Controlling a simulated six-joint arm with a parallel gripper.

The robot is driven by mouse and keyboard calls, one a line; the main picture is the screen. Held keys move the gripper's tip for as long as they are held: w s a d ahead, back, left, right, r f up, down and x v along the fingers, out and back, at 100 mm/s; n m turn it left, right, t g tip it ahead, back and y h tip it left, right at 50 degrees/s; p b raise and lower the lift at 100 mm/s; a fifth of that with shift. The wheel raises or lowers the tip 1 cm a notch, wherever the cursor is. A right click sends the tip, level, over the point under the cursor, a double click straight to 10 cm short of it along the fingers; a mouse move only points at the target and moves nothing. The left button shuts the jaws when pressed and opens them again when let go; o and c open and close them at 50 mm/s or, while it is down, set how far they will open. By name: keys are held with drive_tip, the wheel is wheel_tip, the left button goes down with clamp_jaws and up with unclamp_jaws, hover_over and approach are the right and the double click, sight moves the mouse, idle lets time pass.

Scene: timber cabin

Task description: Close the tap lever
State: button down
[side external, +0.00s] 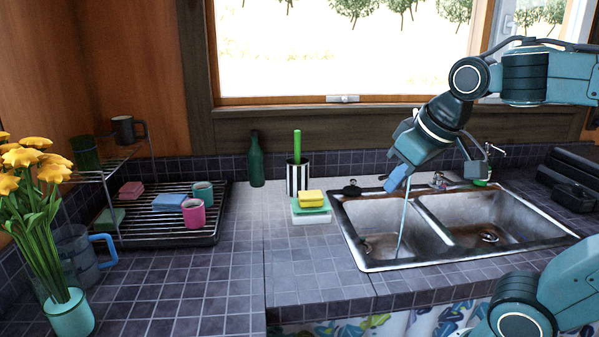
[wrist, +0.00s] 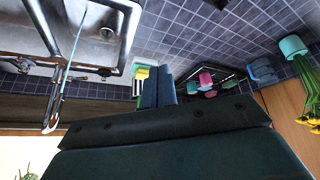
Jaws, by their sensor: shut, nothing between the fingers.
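The tap (side external: 438,180) stands behind the double sink (side external: 463,262), partly hidden by my arm in the side view. It also shows in the wrist view as a metal spout (wrist: 55,100), with metal fittings (wrist: 22,64) beside it. A thin stream of water (side external: 403,220) falls into the left basin and also shows in the wrist view (wrist: 75,45). I cannot make out the lever clearly. My gripper (side external: 395,181) is shut and empty, above the back left of the sink. In the wrist view its fingers (wrist: 158,84) are together, apart from the spout.
A yellow and green sponge stack (side external: 311,200), a striped cup (side external: 298,175) and a green bottle (side external: 256,160) stand left of the sink. A dish rack (side external: 170,232) with mugs is farther left. A window lies behind.

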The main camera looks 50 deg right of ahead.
drive_tip(key=w+d+r+m+g+h, duration=0.15)
drive_tip(key=w+d+r+m, duration=0.25)
drive_tip(key=w+d, duration=0.5)
drive_tip(key=w+d+r+m+g+h, duration=0.1)
drive_tip(key=w+d+r+m+h, duration=0.2)
drive_tip(key=w+d, duration=0.6)
drive_tip(key=w+d+f+m+g, duration=0.1)
drive_tip(key=d+f+m, duration=0.3)
drive_tip(key=d, duration=0.5)
drive_tip(key=w+d+f+m+g, duration=0.2)
drive_tip(key=d+f+m+g, duration=0.2)
drive_tip(key=d, duration=0.5)
drive_tip(key=shift+f, duration=1.4)
drive_tip(key=shift+d+f+h, duration=0.2)
drive_tip(key=shift+h, duration=0.05)
